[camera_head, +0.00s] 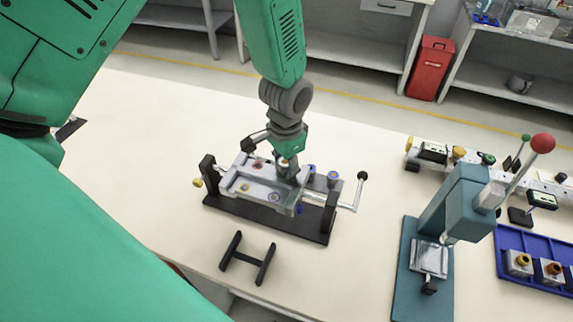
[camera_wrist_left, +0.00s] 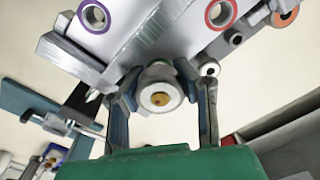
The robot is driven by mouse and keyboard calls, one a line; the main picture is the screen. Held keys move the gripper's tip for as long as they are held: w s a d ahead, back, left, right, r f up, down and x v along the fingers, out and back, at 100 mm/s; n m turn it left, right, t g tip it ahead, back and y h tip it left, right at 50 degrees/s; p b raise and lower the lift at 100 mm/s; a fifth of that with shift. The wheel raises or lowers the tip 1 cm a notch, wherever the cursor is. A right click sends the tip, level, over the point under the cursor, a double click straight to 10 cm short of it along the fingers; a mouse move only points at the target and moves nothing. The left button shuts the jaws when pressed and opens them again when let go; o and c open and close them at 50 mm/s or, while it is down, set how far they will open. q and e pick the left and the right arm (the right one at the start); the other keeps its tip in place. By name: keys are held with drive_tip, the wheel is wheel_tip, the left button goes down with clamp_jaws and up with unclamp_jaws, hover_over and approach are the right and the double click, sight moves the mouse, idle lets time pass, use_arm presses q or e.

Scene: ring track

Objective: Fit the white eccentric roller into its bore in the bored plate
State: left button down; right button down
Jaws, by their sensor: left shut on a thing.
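The bored plate (camera_head: 262,191) is a light grey block in a black fixture in the head view. In the left wrist view the plate (camera_wrist_left: 160,35) fills the top, with bores ringed purple (camera_wrist_left: 94,16), red (camera_wrist_left: 221,13) and orange (camera_wrist_left: 285,17). My left gripper (camera_head: 287,176) points down at the plate's right part. In the left wrist view the gripper (camera_wrist_left: 158,88) is shut on the white roller (camera_wrist_left: 160,95), which has an off-centre brass-coloured core. The roller is close to the plate; whether it touches or enters a bore is hidden. My right gripper is out of view.
The black fixture (camera_head: 270,222) has a crank with a black knob (camera_head: 362,176) at its right. A black H-shaped stand (camera_head: 247,258) lies in front. A teal press (camera_head: 440,235) with a red-balled lever and a blue tray (camera_head: 536,258) stand at the right. The table's left is clear.

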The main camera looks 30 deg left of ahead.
sight(284, 161)
use_arm(q)
drive_tip(key=c, duration=1.3)
unclamp_jaws()
drive_tip(key=shift+o, duration=0.6)
drive_tip(key=shift+a+f, duration=0.1)
drive_tip(key=r, duration=1)
drive_tip(key=shift+d+r, duration=0.3)
drive_tip(key=shift+r, duration=0.05)
drive_tip(key=shift+a+r, duration=0.3)
drive_tip(key=shift+r, duration=0.3)
